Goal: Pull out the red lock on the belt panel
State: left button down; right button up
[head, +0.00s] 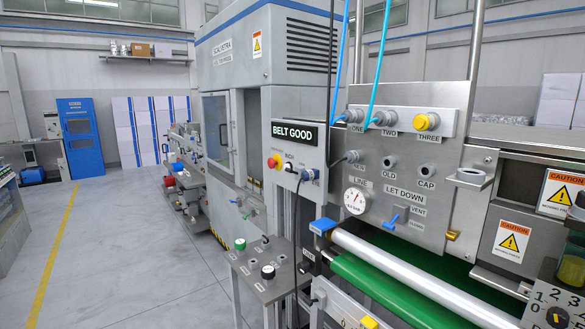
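Neither of my grippers is in view. On the grey panel (310,168) under the BELT GOOD sign (294,133), a round red-orange knob (272,162) sits on a yellow base at the left, next to a black switch (289,168). I cannot tell whether this knob is the red lock. A lower stand panel (250,284) carries a green-topped knob (240,244) and a white-topped black knob (268,271). No part clearly readable as a red lock shows there.
A green belt (385,290) and a white roller (420,278) run across the front right. A steel panel with a gauge (356,201) and a yellow knob (427,122) stands behind. A numbered dial (558,316) is at the lower right. Open floor (120,240) lies left.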

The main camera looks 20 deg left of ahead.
aim_at(272, 163)
jog(key=i+j+z, duration=0.4)
jog(key=j, duration=0.85)
jog(key=j+z, duration=0.4)
jog(key=j, duration=0.9)
jog(key=j+z, duration=0.4)
jog(key=j, duration=0.95)
jog(key=i+j+z, duration=0.1)
jog(key=j, duration=0.35)
jog(key=i+j+z, duration=0.1)
jog(key=j, duration=0.4)
jog(key=i+j+z, duration=0.1)
jog(key=j, duration=0.4)
jog(key=i, duration=0.05)
